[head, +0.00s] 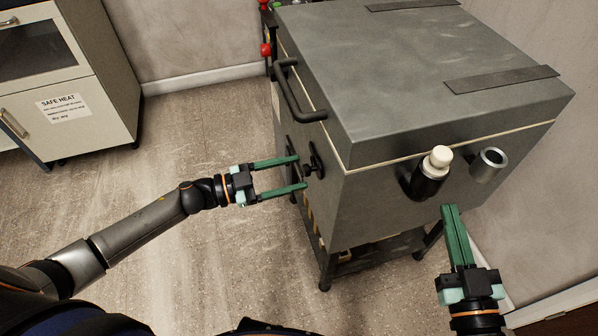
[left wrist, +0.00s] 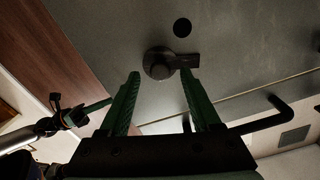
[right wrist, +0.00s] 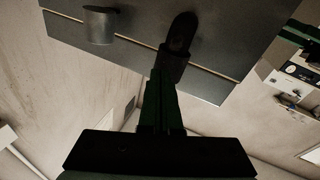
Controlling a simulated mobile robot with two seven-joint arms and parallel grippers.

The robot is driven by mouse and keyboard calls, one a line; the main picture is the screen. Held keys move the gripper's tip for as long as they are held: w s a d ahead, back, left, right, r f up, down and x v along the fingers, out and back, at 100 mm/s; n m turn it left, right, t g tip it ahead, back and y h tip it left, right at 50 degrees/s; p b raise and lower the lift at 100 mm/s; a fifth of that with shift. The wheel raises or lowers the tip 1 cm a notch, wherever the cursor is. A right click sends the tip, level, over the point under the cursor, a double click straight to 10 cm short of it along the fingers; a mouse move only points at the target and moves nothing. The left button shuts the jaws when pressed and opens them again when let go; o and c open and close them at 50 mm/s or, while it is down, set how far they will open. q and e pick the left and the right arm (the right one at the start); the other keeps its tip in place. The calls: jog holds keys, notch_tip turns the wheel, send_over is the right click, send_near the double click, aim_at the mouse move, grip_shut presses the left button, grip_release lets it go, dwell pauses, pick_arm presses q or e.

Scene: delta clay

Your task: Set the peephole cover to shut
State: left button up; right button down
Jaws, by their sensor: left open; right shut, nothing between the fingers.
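The grey kiln (head: 400,85) stands at the right in the head view. Its peephole cover, a black round knob with a flat arm (head: 315,158), is on the face toward my left gripper. In the left wrist view the cover (left wrist: 160,63) has its arm pointing right, and a round dark hole (left wrist: 182,28) shows uncovered beside it. My left gripper (head: 301,172) is open, its fingertips close to the cover; whether they touch it I cannot tell. My right gripper (head: 449,208) is shut and empty, below a black fitting with a white cap (head: 428,177).
A bent black handle (head: 295,95) projects from the kiln above the cover. A metal tube (head: 488,166) sticks out beside the black fitting. A cabinet (head: 75,85) stands at the back left. The floor between cabinet and kiln is clear.

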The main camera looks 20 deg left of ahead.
pick_arm(q)
jog(key=shift+x, duration=1.05)
grip_shut()
dwell(0.7)
